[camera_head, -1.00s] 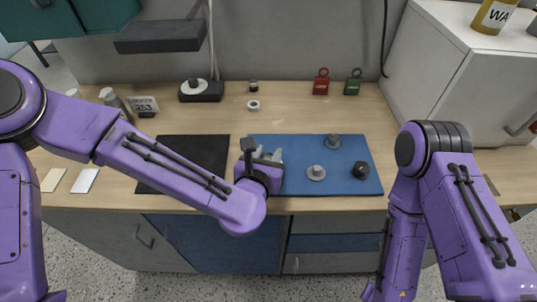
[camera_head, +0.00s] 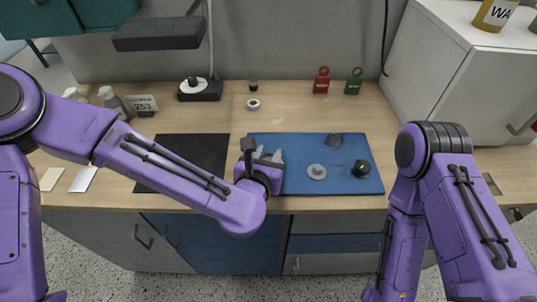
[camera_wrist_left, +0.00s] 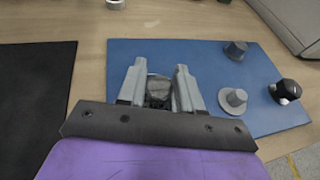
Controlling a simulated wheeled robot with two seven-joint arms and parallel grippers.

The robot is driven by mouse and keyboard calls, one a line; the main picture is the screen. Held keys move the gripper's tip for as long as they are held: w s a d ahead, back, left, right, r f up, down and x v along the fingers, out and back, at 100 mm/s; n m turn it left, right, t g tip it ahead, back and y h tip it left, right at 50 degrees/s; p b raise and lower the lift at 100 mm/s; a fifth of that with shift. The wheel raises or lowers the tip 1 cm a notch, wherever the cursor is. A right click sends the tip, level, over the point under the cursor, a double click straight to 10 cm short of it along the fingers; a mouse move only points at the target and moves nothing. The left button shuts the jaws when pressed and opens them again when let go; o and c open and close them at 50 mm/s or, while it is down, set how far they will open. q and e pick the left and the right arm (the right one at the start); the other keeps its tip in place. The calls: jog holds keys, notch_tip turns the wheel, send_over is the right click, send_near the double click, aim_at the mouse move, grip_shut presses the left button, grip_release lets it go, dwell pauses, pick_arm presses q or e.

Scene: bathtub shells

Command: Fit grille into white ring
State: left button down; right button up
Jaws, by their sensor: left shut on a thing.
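My left gripper (camera_head: 268,155) is low over the left part of the blue mat (camera_head: 295,200). In the left wrist view its two pale fingers (camera_wrist_left: 158,85) are shut on a small grey and dark piece (camera_wrist_left: 158,88). This piece looks like the grille, but the fingers hide much of it and its details are too small to tell. A white ring (camera_head: 253,104) lies flat on the wooden table behind the blue mat, apart from the gripper. Its edge also shows at the top of the left wrist view (camera_wrist_left: 115,4). My right gripper is out of view.
On the blue mat's right half stand a grey flanged piece (camera_head: 316,171), a grey cone-like piece (camera_head: 333,140) and a black knob (camera_head: 361,170). A black mat (camera_head: 180,160) lies empty to the left. A small dark-topped piece (camera_head: 253,86) stands behind the ring.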

pick_arm(q)
jog(key=shift+f+b, duration=0.5)
jog(key=shift+f, duration=0.05)
jog(key=c, duration=0.7)
grip_release()
